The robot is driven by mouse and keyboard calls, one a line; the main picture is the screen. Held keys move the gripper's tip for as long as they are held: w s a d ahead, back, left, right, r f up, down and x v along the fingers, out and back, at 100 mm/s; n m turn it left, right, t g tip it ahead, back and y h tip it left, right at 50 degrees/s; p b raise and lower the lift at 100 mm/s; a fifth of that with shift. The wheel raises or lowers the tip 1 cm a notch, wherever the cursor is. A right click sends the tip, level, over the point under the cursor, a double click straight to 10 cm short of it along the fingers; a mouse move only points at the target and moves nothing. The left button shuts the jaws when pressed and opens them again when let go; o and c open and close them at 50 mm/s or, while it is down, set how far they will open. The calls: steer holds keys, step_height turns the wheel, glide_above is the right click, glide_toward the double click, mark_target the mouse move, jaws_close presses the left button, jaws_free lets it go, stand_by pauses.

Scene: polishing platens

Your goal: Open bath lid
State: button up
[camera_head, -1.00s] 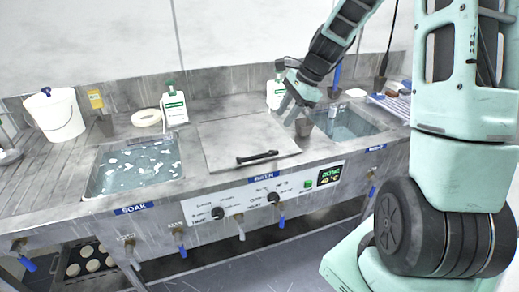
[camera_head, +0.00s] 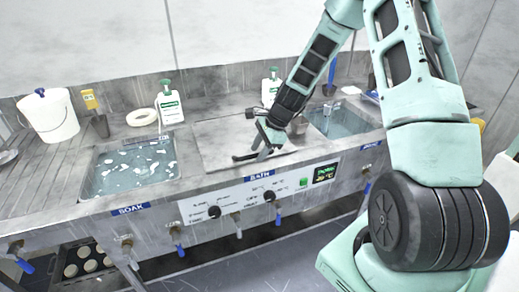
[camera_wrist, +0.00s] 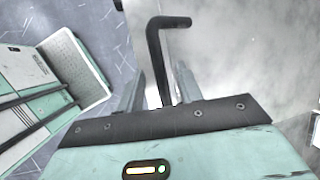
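The bath lid (camera_head: 213,143) is a flat metal plate lying closed over the middle basin, above the BATH label. Its dark bar handle (camera_head: 243,158) is at the front edge, partly hidden by my gripper (camera_head: 262,149). In the wrist view, the black bent handle (camera_wrist: 154,45) reaches down between the two fingers of my gripper (camera_wrist: 160,80). The fingers stand apart on either side of the handle, with visible gaps. The lid's grey surface (camera_wrist: 240,50) fills the right of that view.
The open soak basin (camera_head: 130,170) is left of the lid and another open basin (camera_head: 340,122) is right. Two white bottles (camera_head: 169,103) (camera_head: 270,86) and a white bucket (camera_head: 49,115) stand behind. Knobs and taps line the front panel (camera_head: 260,195).

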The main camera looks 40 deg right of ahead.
jaws_close()
